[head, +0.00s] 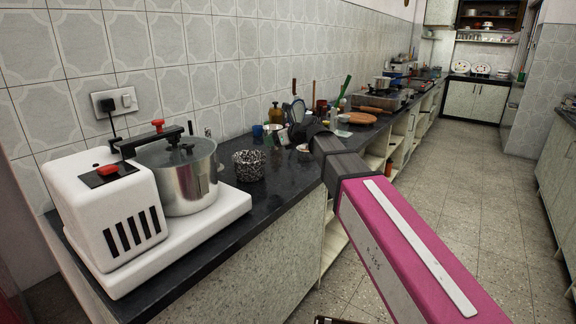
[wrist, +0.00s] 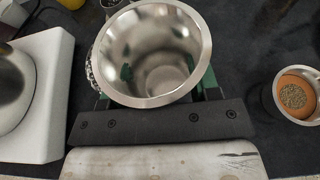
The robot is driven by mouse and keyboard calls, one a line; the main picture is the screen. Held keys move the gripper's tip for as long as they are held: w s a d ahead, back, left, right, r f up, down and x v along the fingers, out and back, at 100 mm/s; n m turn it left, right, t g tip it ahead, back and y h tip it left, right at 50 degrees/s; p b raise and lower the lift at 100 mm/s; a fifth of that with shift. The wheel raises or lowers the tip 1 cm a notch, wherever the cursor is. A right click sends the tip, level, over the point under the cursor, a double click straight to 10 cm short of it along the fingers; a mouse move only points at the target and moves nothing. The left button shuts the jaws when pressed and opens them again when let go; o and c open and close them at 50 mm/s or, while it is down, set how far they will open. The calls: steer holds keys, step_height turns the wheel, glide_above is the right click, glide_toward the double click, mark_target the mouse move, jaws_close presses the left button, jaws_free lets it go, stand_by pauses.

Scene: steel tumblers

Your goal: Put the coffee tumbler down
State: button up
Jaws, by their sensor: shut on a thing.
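A shiny steel tumbler (wrist: 152,52), open at the top and seemingly empty, fills the upper middle of the wrist view. My gripper (wrist: 157,88) is shut on it, with green finger parts showing at both sides of the tumbler. The tumbler is over the dark counter (wrist: 245,60). I cannot tell whether its base touches the counter. In the head view my gripper (head: 310,130) is a dark shape over the counter, and I cannot make out the tumbler there.
A black-and-white speckled cup (head: 249,165) stands left of my gripper. A white appliance (head: 110,215) with a steel pot (head: 185,175) is further left. A steel-rimmed cup with brown contents (wrist: 296,95) stands at right. Clutter (head: 290,120) lies behind; dark counter shows between.

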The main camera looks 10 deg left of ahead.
steer(key=shift+a+r, duration=0.15)
steer(key=shift+a, duration=0.25)
steer(key=shift+w, duration=0.25)
steer(key=w+d+f, duration=0.1)
steer(key=w+f, duration=0.1)
steer(key=w, duration=0.1)
steer(key=w+d+f, duration=0.1)
steer(key=w+f, duration=0.1)
steer(key=w, duration=0.1)
steer(key=w+d+f, duration=0.2)
steer(key=w, duration=0.2)
steer(key=shift+f, duration=2.45)
steer(key=shift+f, duration=0.15)
steer(key=o, duration=1)
